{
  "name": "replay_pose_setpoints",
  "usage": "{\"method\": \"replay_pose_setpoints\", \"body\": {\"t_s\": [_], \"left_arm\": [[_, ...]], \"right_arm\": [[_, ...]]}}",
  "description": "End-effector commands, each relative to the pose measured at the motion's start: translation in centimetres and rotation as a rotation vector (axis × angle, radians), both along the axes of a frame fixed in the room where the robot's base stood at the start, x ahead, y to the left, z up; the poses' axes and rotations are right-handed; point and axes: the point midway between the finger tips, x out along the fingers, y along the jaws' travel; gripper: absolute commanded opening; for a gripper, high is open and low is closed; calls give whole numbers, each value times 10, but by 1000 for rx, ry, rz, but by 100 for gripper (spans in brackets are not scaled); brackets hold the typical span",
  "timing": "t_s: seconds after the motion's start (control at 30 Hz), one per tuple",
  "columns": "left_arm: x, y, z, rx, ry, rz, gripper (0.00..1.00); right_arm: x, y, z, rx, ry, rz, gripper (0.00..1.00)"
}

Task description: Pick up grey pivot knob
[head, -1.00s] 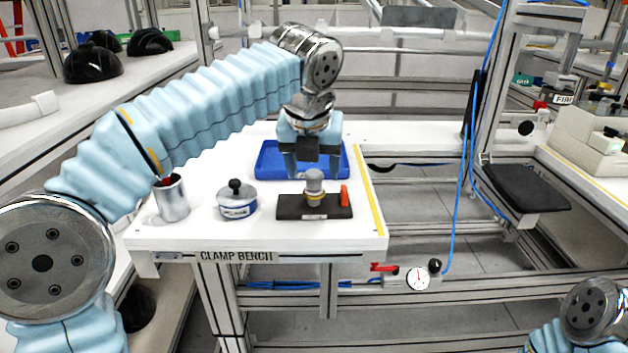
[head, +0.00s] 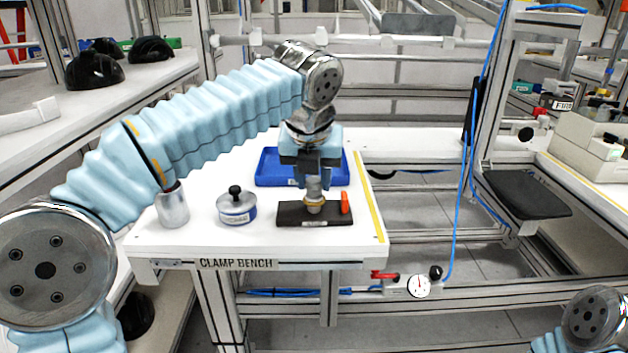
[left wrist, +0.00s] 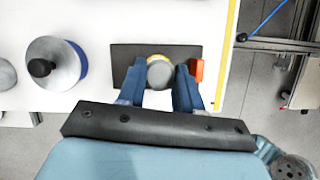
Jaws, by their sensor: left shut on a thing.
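The grey pivot knob (head: 314,187) stands upright on a dark base plate (head: 290,212) on the clamp bench, with a yellowish ring near its foot. My left gripper (head: 314,181) points down over it and is shut on its upper part. In the left wrist view the round grey knob top (left wrist: 160,72) sits between the two blue fingers of my left gripper (left wrist: 160,82). An orange peg (head: 345,203) stands on the plate just right of the knob. Of my right arm only a part shows at the lower right; its gripper is out of view.
A blue tray (head: 270,170) lies behind the plate. A round tin with a black knob (head: 237,206) and a metal cup (head: 172,207) stand to the left. A yellow strip (head: 368,197) runs along the bench's right edge. The bench front is clear.

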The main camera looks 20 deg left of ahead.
Motion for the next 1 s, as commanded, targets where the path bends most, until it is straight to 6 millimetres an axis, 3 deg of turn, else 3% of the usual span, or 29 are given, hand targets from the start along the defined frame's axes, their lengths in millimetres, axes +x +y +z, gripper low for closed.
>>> {"method": "replay_pose_setpoints", "body": {"t_s": [0.27,0.53,0.8,1.0], "left_arm": [[1,-1,35,-2,-4,-3,6],[-50,-14,93,-3,-9,-5,6],[-113,-28,120,0,-4,-4,6],[-133,-33,129,1,-2,-2,6]], "right_arm": [[0,0,11,1,0,1,43],[0,0,8,1,0,1,43],[0,0,8,1,0,1,43],[0,0,8,1,0,1,43]]}}
